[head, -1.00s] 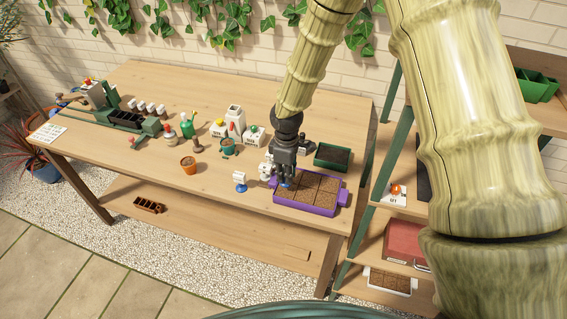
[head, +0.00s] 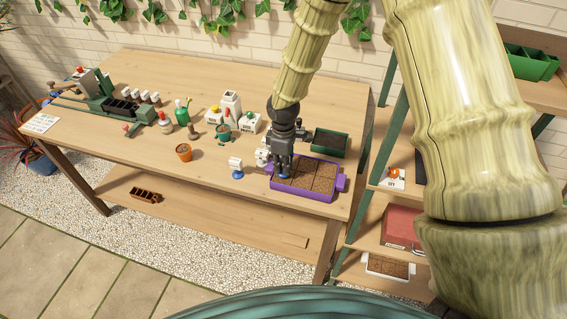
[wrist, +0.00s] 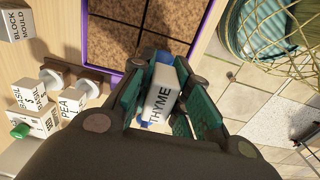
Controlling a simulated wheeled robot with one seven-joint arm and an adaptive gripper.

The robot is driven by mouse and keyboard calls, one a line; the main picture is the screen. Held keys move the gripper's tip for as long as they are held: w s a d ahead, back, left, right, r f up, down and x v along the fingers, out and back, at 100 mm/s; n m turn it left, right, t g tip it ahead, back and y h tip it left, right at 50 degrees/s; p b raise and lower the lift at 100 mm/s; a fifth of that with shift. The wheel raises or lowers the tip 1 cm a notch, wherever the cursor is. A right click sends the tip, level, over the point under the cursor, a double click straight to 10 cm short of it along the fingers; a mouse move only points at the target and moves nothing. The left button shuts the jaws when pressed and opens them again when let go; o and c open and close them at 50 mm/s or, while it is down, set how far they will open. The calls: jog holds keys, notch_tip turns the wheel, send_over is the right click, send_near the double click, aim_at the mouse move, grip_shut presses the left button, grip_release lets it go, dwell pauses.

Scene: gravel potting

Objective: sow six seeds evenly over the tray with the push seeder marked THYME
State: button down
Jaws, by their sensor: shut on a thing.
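My gripper (head: 283,173) is shut on the white THYME push seeder (wrist: 162,95), which has blue ends. In the wrist view its label shows between the fingers. The purple tray (head: 305,195) lies near the front edge of the bench, with brown soil in square cells; its rim also shows in the wrist view (wrist: 87,45). My gripper is over the tray's left part. Whether the seeder's tip touches the soil cannot be told, and I can make out no seeds on the soil.
A white seeder with a blue base (head: 236,168) stands left of the tray. The PEA seeder (wrist: 72,99) and others stand close by in the wrist view. A dark green tray (head: 329,142) lies behind, an orange pot (head: 184,152) further left. The bench's front left is clear.

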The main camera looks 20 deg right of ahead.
jog(key=shift+s+f, duration=0.1)
jog(key=shift+f, duration=0.5)
dwell(1.6)
jog(key=shift+r, duration=0.1)
jog(key=shift+r+p, duration=1.15)
jog(key=shift+r, duration=0.25)
